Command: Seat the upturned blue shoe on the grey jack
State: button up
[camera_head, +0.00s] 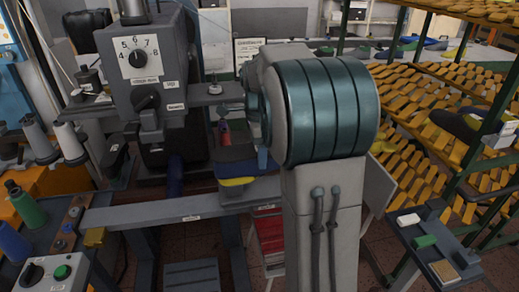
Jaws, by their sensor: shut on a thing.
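My own grey and teal arm fills the middle of the head view and hides much of my gripper. A yellow patch shows just below the blue. The shoe's right end is hidden, and its exact tilt is hard to tell. I cannot pick out the grey jack clearly; the arm may cover it. Contact between shoe and jack cannot be seen.
A grey machine with a numbered dial (138,57) stands left of the shoe. Thread cones (70,142) and a green bottle (26,207) stand at far left. A small side table (408,228) stands front right.

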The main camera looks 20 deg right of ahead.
jog(key=o, duration=1.7)
jog(key=shift+o, duration=0.2)
notch_tip(320, 180, up, 14)
jog(key=shift+a, duration=0.1)
